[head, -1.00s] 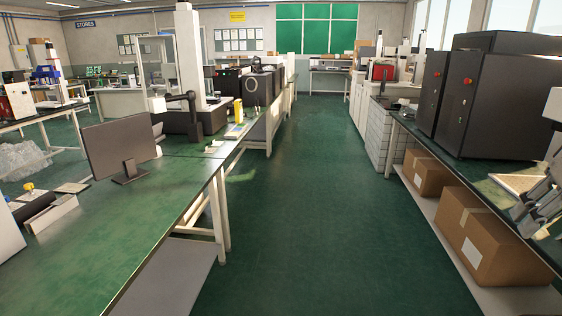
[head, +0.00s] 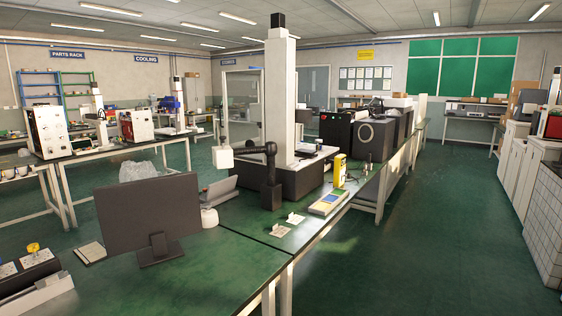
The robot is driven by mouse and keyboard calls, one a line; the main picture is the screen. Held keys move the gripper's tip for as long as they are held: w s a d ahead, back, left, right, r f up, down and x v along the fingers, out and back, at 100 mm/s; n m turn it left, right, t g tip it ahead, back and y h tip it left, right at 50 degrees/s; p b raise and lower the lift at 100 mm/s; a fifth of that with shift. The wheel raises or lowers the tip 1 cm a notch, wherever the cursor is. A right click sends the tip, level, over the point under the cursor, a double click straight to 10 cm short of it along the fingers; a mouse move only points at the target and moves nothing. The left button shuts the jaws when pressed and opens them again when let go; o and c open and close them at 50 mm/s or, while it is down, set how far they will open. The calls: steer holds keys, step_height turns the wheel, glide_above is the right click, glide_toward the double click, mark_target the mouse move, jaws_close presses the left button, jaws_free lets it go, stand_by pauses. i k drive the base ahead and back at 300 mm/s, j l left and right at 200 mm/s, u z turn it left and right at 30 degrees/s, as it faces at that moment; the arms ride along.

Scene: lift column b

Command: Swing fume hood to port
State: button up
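I cannot make out a clear fume hood. A tall glass-panelled frame (head: 243,108) stands behind the near bench, left of a white column machine (head: 281,110); I cannot tell whether it is a hood. The white column rises from a dark base on the green bench. My gripper is not in view.
The green-topped bench (head: 235,262) fills the front left and middle, with a monitor (head: 149,219), a black jointed arm (head: 270,175) and a yellow device (head: 340,170). The green aisle floor (head: 445,225) is clear between it and the white cabinets (head: 516,160) at right.

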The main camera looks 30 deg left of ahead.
mark_target(222, 156)
steer(key=i+u, duration=0.1)
steer(key=i, duration=0.95)
steer(key=i+u, duration=0.3)
steer(key=i+l+u, duration=0.3)
steer(key=i, duration=0.15)
steer(key=i+u, duration=0.2)
steer(key=u, duration=0.2)
steer(key=i+j+u, duration=0.1)
steer(key=u, duration=0.35)
steer(key=i+l+u, duration=0.1)
steer(key=i+u, duration=0.15)
steer(key=u, duration=0.15)
steer(key=i+l+u, duration=0.1)
steer(key=u, duration=0.3)
steer(key=i+l, duration=0.05)
steer(key=i, duration=0.05)
